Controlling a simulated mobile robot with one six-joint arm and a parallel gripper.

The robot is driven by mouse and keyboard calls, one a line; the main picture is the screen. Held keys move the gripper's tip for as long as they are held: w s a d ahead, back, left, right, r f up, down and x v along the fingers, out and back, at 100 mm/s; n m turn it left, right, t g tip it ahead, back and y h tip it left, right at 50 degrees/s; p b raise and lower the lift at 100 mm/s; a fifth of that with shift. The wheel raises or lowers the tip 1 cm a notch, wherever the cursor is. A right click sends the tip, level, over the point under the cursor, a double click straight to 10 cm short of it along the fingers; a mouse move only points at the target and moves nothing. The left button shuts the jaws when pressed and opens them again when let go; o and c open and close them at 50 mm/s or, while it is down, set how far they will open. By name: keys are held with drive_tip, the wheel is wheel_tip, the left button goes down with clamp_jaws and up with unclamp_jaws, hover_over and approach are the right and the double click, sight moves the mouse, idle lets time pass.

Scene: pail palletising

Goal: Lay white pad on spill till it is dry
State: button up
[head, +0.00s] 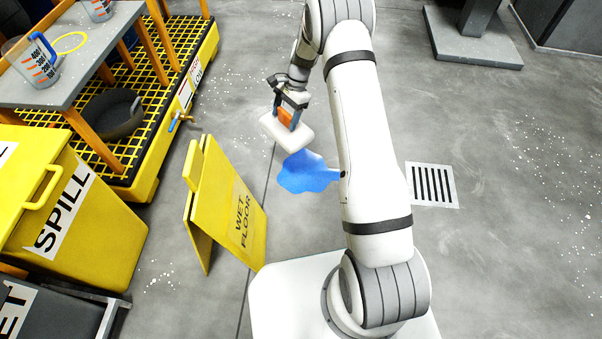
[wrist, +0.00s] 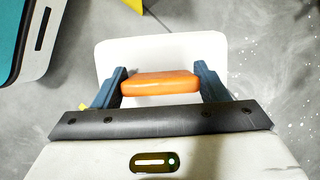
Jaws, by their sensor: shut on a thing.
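The white pad (head: 287,130) hangs from my gripper (head: 288,108) in the head view. My gripper is shut on the pad's orange handle (wrist: 160,84), which lies between the two blue fingers in the wrist view. The pad (wrist: 150,48) also shows there beyond the handle. The blue spill (head: 305,174) lies on the grey floor, just below and right of the pad in the head view. My arm hides part of the spill's right side. The pad seems to be above the floor; the exact height is hard to tell.
A yellow wet floor sign (head: 232,205) stands left of the spill. A yellow spill bin (head: 75,215) is at the left, near a yellow grated pallet (head: 150,150) with a tap (head: 178,121). A floor drain (head: 433,184) lies right of my arm. White specks dot the floor.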

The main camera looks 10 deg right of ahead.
drive_tip(key=w+d+f+m+t+b, duration=0.1)
drive_tip(key=d+f+m+t+b, duration=0.1)
drive_tip(key=f+m, duration=0.4)
drive_tip(key=w+d+f+m+t+h+b, duration=0.1)
drive_tip(key=f+m, duration=0.5)
drive_tip(key=f, duration=0.9)
drive_tip(key=w+d+f+m+t+h+b, duration=0.1)
drive_tip(key=w+d+f+m+t+b, duration=0.1)
drive_tip(key=f+m, duration=0.4)
drive_tip(key=shift+w+d+f+m+t+b, duration=0.15)
drive_tip(key=shift+d+f, duration=0.25)
drive_tip(key=shift+f, duration=0.55)
drive_tip(key=shift+d+f+m+t+b, duration=0.1)
drive_tip(key=shift+d+f+t+b, duration=0.3)
drive_tip(key=shift+f, duration=0.55)
drive_tip(key=shift+w+d+f+m+t+b, duration=0.1)
drive_tip(key=shift+d+f, duration=0.35)
drive_tip(key=shift+f, duration=0.5)
drive_tip(key=shift+r, duration=0.15)
drive_tip(key=o, duration=0.7)
drive_tip(key=shift+f, duration=0.2)
drive_tip(key=o, duration=0.5)
drive_tip(key=shift+r, duration=0.1)
drive_tip(key=shift+c, duration=0.2)
